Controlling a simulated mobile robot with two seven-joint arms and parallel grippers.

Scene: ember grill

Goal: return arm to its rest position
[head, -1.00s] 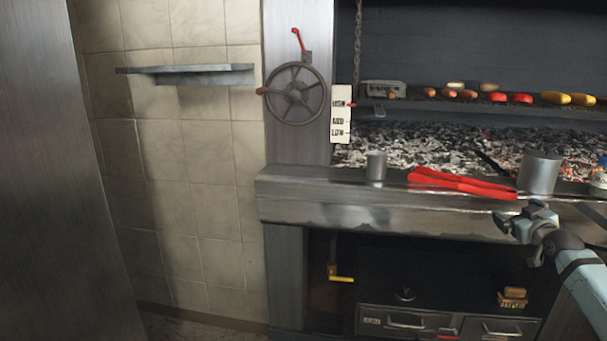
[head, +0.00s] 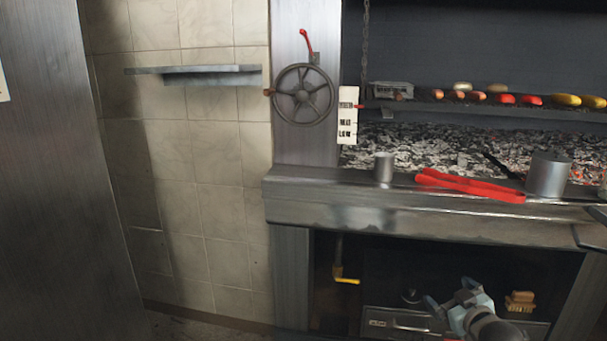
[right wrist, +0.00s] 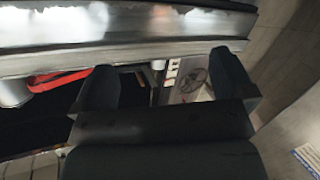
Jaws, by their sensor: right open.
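My right gripper (head: 452,305) is low in the head view, below the level of the grill's steel front ledge (head: 345,212) and in front of the dark lower opening. Its jaws are open with nothing between them. In the right wrist view the two dark fingers (right wrist: 158,88) stand apart, with the ledge (right wrist: 120,50) beyond them. My left gripper is in neither view.
Red-handled tongs (head: 470,187), a small metal cup (head: 384,168) and a larger pot (head: 548,174) stand on the ledge. Below are drawers (head: 395,325), a yellow-handled lever (head: 346,280) and a brush (head: 519,302). A handwheel (head: 303,95) is left. Floor room lies at lower left.

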